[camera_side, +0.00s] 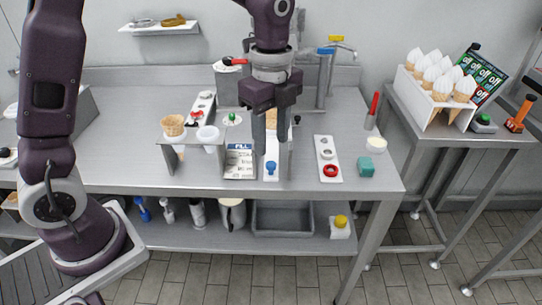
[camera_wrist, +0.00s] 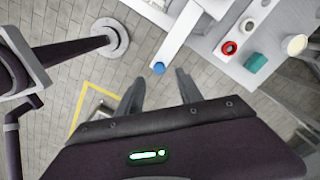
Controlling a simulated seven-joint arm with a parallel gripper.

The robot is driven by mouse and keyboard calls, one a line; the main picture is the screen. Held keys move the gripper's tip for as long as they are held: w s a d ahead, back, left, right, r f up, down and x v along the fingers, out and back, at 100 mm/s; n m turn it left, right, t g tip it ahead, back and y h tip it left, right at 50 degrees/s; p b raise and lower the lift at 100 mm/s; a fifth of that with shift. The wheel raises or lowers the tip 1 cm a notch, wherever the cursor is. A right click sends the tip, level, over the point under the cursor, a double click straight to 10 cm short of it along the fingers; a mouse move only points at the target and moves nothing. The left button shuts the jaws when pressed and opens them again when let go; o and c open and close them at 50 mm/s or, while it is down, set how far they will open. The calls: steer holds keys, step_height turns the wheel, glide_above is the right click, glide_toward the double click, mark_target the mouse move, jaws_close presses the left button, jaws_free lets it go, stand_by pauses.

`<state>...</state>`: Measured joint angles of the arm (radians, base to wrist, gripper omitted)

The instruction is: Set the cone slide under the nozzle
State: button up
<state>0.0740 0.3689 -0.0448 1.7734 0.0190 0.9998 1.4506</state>
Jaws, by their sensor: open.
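The cone slide looks to be the white strip (camera_side: 271,172) with a blue knob (camera_side: 271,167) at its front end, on the steel table. In the wrist view the strip (camera_wrist: 182,30) runs up and away from the blue knob (camera_wrist: 158,68). My gripper (camera_side: 271,148) is open and points down over the strip. In the wrist view my gripper (camera_wrist: 158,80) has the knob just beyond and between its fingertips, with no contact visible. A tan piece behind my fingers is partly hidden. I cannot clearly make out the nozzle; a grey box (camera_side: 228,82) stands behind.
A stand (camera_side: 195,140) with a cone and white cup is left, beside a printed packet (camera_side: 240,162). A white strip with a red ring (camera_side: 331,170) and a teal block (camera_side: 366,166) are right. A rack of cones (camera_side: 436,95) stands on the side table. The front table edge is close.

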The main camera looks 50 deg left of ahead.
mark_target(272, 162)
step_height(272, 162, down, 6)
steer(key=shift+r, duration=0.25)
jaws_close()
stand_by(1.3)
